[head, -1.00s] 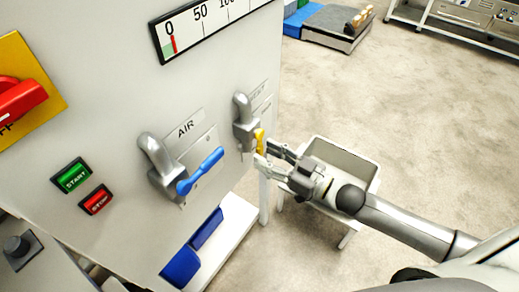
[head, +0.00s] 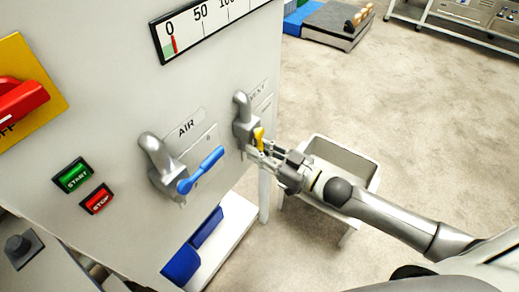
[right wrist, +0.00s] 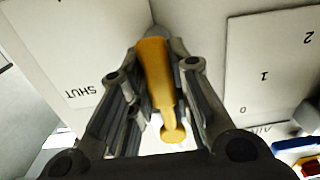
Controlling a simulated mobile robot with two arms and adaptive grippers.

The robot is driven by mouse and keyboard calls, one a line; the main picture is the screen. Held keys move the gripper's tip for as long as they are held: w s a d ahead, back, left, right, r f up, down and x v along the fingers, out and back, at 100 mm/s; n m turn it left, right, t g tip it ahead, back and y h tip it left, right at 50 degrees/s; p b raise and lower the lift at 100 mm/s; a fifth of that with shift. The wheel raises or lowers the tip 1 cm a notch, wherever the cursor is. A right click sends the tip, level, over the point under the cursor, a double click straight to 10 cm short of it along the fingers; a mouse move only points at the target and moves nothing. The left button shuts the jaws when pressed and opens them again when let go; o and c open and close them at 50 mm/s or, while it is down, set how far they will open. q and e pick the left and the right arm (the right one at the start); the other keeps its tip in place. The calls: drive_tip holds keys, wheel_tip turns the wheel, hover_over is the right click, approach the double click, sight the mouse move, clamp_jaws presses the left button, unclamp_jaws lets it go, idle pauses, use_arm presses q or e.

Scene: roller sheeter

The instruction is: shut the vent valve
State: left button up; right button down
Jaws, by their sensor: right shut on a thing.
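The vent valve (head: 243,120) is a grey pipe fitting on the right part of the grey panel, below a VENT label. Its yellow handle (head: 259,138) also shows in the right wrist view (right wrist: 154,72), running between the two fingers. My right gripper (head: 263,154) is shut on the yellow handle from the right side. In the right wrist view a plate with the word SHUT (right wrist: 78,90) lies left of the handle, and a plate with numbers (right wrist: 265,70) lies right of it. My left gripper is not in view.
The air valve with its blue handle (head: 201,170) is left of the vent valve. Start (head: 73,176) and stop (head: 96,199) buttons, a red switch (head: 20,98) and a gauge (head: 205,25) share the panel. A grey bin (head: 361,162) stands below my right arm.

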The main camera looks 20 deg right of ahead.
drive_tip(key=shift+w+d, duration=0.1)
idle(0.3)
drive_tip(key=w+d+r+n, duration=0.2)
drive_tip(key=r+n, duration=0.1)
drive_tip(key=n, duration=0.6)
drive_tip(key=w+d+r+n+p, duration=0.1)
drive_tip(key=w+d+r+n, duration=0.1)
drive_tip(key=n, duration=0.7)
drive_tip(key=shift+d+r+p, duration=0.3)
drive_tip(key=shift+d+r, duration=0.25)
drive_tip(key=shift+r, duration=0.3)
drive_tip(key=c, duration=1.3)
unclamp_jaws()
drive_tip(key=shift+r, duration=0.1)
drive_tip(key=shift+s, duration=0.1)
drive_tip(key=v, duration=1.2)
